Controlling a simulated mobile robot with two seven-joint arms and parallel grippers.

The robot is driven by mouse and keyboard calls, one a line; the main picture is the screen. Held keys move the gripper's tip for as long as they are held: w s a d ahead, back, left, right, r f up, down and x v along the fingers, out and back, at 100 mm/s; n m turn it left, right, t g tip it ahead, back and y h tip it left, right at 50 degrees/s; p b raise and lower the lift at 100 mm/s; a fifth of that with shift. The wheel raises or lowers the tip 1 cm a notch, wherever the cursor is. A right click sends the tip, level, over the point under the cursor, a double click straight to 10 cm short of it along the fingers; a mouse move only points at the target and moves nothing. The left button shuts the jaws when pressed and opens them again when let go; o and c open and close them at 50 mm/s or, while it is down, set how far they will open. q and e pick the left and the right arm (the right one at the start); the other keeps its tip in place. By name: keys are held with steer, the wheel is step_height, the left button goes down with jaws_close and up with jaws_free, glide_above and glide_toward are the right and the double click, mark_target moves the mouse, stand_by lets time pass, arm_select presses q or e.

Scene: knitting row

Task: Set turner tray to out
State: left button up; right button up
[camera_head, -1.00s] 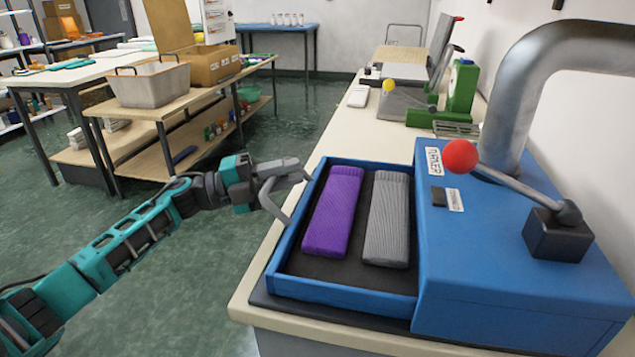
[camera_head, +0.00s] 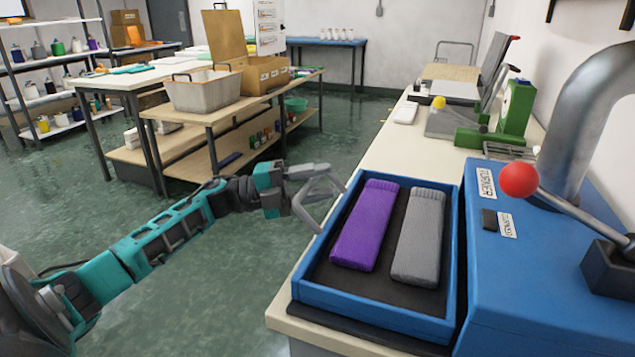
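The turner tray (camera_head: 375,318) is a blue-walled tray with a dark floor, at the left side of the blue turner machine (camera_head: 540,290). It sits out on the bench, with a narrow gap between its right wall and the machine. A purple knitted tube (camera_head: 366,226) and a grey knitted tube (camera_head: 418,238) lie side by side in it. My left gripper (camera_head: 312,187) is at the tray's left wall, its fingers around the grey bow handle (camera_head: 306,212) there. The fingers partly hide the handle. My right gripper is not in view.
A red-knobbed lever (camera_head: 519,180) stands on the machine beside a thick metal pipe (camera_head: 590,120). Green equipment (camera_head: 515,108) is farther back on the bench. A shelf table with a grey bin (camera_head: 205,92) stands at the left; the floor between is clear.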

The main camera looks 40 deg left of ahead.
arm_select(q)
steer(key=v, duration=1.2)
steer(key=shift+s+a, duration=0.3)
